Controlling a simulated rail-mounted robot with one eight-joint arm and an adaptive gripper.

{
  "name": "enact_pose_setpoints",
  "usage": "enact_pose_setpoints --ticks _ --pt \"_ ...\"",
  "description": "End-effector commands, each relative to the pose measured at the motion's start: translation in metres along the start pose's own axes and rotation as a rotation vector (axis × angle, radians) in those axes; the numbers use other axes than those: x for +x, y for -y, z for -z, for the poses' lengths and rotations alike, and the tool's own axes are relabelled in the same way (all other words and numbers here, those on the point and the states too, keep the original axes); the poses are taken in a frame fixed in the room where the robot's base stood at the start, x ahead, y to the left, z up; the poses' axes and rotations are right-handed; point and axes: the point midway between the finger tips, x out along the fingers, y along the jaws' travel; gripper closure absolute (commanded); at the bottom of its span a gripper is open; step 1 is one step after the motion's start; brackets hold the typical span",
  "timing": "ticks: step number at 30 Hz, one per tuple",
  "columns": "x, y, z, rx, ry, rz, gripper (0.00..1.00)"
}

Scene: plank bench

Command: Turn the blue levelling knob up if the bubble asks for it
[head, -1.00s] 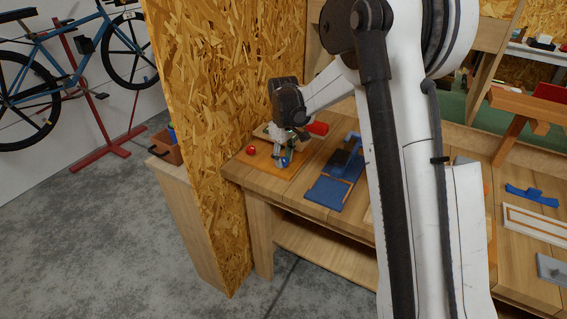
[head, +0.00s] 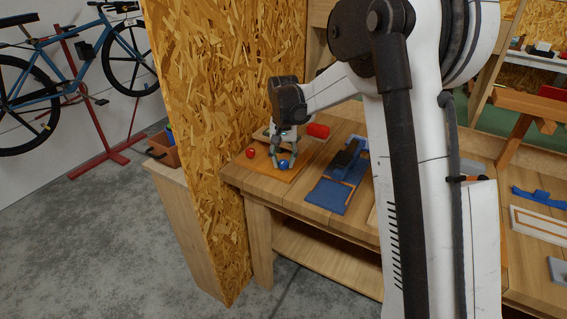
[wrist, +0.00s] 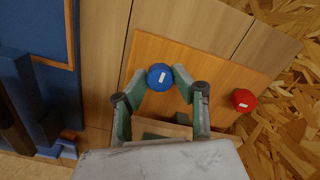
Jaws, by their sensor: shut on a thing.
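The blue levelling knob (wrist: 160,77) is a round cap with a small white mark on its top. It stands on an orange board (wrist: 215,80) at the left end of the bench. My gripper (wrist: 159,80) points down with one fingertip on each side of the knob, closed on it. In the head view my gripper (head: 283,160) is over the board, and the blue knob (head: 284,164) shows between its fingers. A red knob (wrist: 243,99) stands on the same board, apart from my gripper; it also shows in the head view (head: 250,153). I cannot make out a bubble.
A blue mat with a dark block (head: 329,194) lies right of the board. A red cylinder (head: 318,130) is behind my gripper. A chipboard wall (head: 205,130) closes off the bench's left end. Bare planks (head: 258,185) lie along the front edge.

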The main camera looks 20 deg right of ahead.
Motion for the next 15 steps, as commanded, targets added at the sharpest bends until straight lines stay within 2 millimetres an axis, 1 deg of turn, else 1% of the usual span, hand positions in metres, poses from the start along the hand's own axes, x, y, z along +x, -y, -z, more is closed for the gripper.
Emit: enact_pose_setpoints --ticks 6,15 --pt "-0.0002 0.0002 0.0005 0.112 -0.002 0.001 1.0" --pt "-0.0006 0.0003 0.0005 0.178 -0.002 0.001 1.0"
